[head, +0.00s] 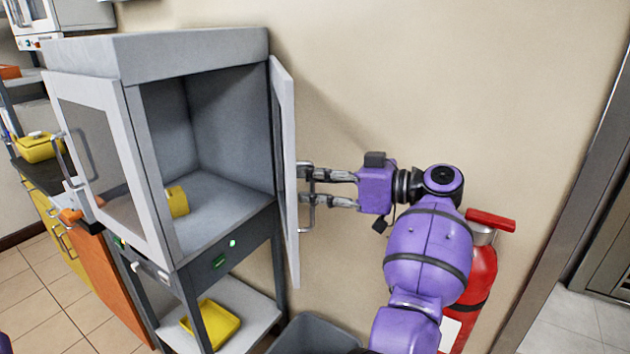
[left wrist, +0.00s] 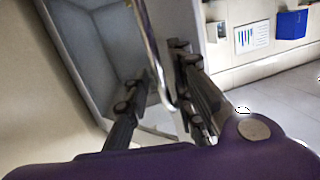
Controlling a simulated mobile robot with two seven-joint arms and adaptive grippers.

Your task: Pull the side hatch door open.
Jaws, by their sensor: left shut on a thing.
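The side hatch door (head: 287,150) is a pale panel on the right side of the grey cabinet (head: 170,55). It stands swung well open, seen nearly edge-on, and the cabinet's inside is exposed. Its metal bar handle (head: 309,215) is on the door's right face. My left gripper (head: 306,187) is shut on this handle. In the left wrist view the handle (left wrist: 151,45) runs down between the fingers of my left gripper (left wrist: 160,92). My right gripper is not in view.
A glazed front door (head: 98,150) is on the cabinet's left. A yellow object (head: 177,202) sits inside. A yellow tray (head: 212,325) lies on the shelf below. A grey bin (head: 315,335) and a red fire extinguisher (head: 482,270) stand near my arm. The wall (head: 430,80) is close behind.

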